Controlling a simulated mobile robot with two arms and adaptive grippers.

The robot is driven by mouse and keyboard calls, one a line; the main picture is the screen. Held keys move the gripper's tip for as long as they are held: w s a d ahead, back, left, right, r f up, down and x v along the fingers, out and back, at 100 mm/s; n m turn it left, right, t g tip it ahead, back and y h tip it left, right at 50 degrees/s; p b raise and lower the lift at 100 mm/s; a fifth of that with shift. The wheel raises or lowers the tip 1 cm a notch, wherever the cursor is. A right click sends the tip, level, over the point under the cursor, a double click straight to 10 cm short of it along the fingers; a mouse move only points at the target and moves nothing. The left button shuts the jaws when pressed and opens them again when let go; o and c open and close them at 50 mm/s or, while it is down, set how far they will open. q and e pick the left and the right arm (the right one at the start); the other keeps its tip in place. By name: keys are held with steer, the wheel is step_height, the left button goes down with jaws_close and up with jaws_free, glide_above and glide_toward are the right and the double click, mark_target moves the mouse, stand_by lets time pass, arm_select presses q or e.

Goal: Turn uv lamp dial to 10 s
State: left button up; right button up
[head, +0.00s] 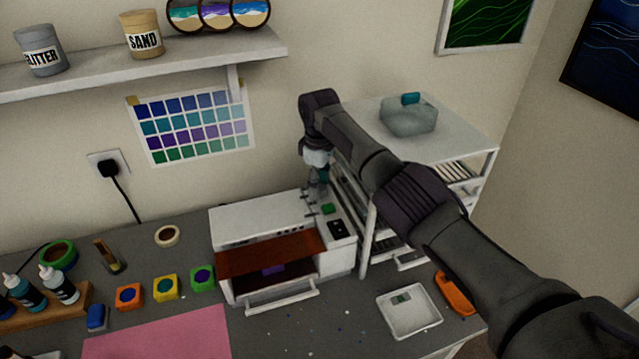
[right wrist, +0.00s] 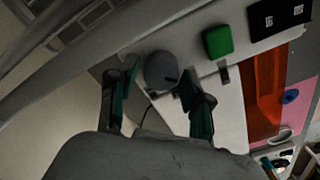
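The UV lamp (head: 262,222) is a white box on the bench, with its amber front door (head: 270,254) tilted open. Its dial (right wrist: 161,70) is a round grey knob in the right wrist view, with a dark mark at its lower right edge; I cannot read its setting. In the head view the dial is hidden behind my gripper. My right gripper (head: 317,188) reaches down to the back of the lamp's control panel. In the wrist view its fingers (right wrist: 159,77) stand apart, one on each side of the dial; contact is not clear. My left gripper is not in view.
A green button (head: 328,209) and a dark display (head: 337,229) sit on the panel beside the dial. A purple item (head: 273,269) lies inside the lamp. A white rack (head: 470,145) stands right of it. A scale (head: 408,311) and an orange tool (head: 455,294) lie in front.

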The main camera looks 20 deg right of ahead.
steer(key=shift+o, duration=0.6)
steer(key=shift+f, duration=0.1)
